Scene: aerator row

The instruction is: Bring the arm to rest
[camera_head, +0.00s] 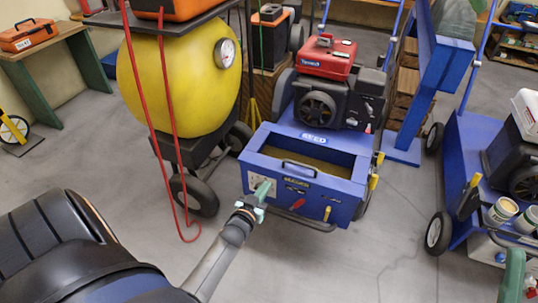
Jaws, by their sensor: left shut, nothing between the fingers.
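My left arm comes in from the lower left and reaches toward the middle. Its left gripper (262,190) has pale green fingers, shut with nothing between them. In the picture the fingers overlap the front panel of the blue aerator (335,205), near its white socket plate. I cannot tell whether they touch it. My right gripper is not in view.
A yellow tank (180,85) with a gauge and hanging red hoses (165,120) stands left of the aerator. A red engine (327,57) sits on the aerator. Another blue wheeled machine (462,150) stands at right. Grey floor (350,265) is clear in front.

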